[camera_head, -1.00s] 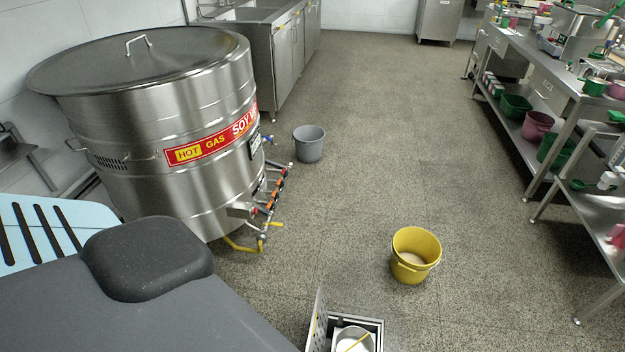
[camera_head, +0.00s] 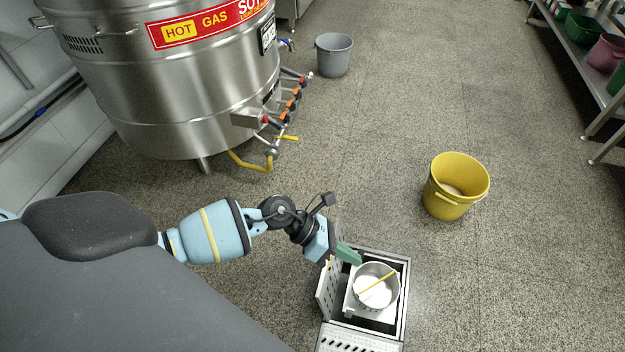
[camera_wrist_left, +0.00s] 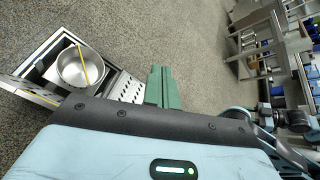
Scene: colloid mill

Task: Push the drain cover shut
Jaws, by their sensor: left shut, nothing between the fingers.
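The drain cover (camera_head: 328,291) is a perforated steel flap standing up, hinged along the left side of the floor drain (camera_head: 405,285). The drain is open and a round steel pot (camera_head: 377,287) with white contents and a yellow stick sits in it. My left gripper (camera_head: 349,255), with green fingers, is shut and empty near the top end of the raised cover. I cannot tell whether it touches the cover. In the left wrist view the green fingers (camera_wrist_left: 161,88) are together, with the drain's pot (camera_wrist_left: 80,66) to their left. My right gripper is not in view.
A yellow bucket (camera_head: 455,186) stands on the floor right of the drain. A large steel boiler (camera_head: 190,90) with a yellow pipe stands at upper left, and a grey bucket (camera_head: 333,55) beyond. A perforated plate (camera_head: 355,341) lies at the drain's near end.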

